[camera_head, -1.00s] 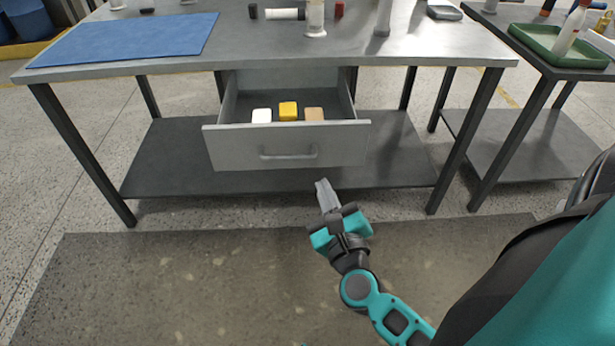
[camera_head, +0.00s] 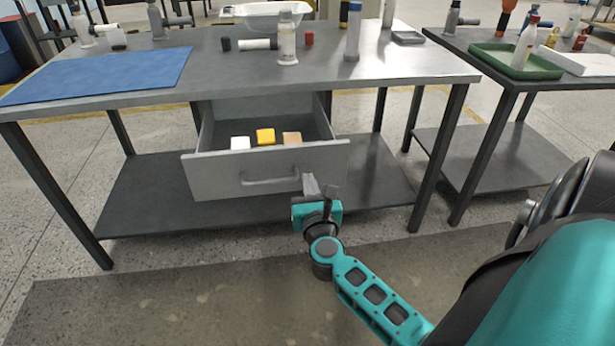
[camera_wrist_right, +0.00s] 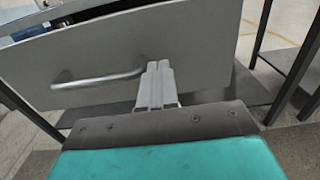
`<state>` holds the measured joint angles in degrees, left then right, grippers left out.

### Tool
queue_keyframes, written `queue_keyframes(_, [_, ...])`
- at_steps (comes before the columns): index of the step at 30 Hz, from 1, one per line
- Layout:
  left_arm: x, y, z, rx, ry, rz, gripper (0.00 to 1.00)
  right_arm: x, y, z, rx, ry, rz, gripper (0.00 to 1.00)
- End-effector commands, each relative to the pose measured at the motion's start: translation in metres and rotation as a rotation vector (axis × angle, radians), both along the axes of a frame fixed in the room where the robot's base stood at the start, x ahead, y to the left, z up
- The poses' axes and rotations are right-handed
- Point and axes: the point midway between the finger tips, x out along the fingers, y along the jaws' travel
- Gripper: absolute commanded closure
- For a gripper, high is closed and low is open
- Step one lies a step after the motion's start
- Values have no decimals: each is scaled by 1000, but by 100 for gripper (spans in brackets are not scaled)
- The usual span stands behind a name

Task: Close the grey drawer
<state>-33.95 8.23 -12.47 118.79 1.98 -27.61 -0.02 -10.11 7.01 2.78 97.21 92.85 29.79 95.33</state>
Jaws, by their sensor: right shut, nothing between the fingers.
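The grey drawer (camera_head: 225,179) under the table stands pulled open, with a white block (camera_head: 240,143), a yellow block (camera_head: 265,136) and a tan block (camera_head: 291,138) inside. Its bar handle (camera_head: 270,180) is on the front panel. My right gripper (camera_head: 311,184) is shut and empty, in front of the panel's right part, just right of the handle. In the right wrist view the shut fingers (camera_wrist_right: 157,84) point at the drawer front (camera_wrist_right: 190,50), beside the handle's right end (camera_wrist_right: 95,79). I cannot tell whether they touch the panel. My left gripper is not in view.
The table (camera_head: 215,75) carries a blue mat (camera_head: 100,74), bottles and a white basin (camera_head: 268,12). A lower shelf (camera_head: 140,195) lies beneath the drawer. A second table with a green tray (camera_head: 545,68) stands at right. The floor in front is clear.

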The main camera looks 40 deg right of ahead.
Motion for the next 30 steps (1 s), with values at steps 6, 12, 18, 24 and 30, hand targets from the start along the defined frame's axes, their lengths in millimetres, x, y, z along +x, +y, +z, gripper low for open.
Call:
queue_keyframes(6, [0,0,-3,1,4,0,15,20,-12,0,-3,1,0,100])
queue_keyframes(12, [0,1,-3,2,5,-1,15,23,-14,0,-2,1,1,100])
queue_keyframes(18, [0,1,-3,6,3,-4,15,23,-14,0,-2,1,1,100])
queue_keyframes(24, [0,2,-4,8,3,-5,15,28,-17,0,-1,-1,0,100])
queue_keyframes(30, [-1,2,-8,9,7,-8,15,48,-29,0,0,-2,-1,100])
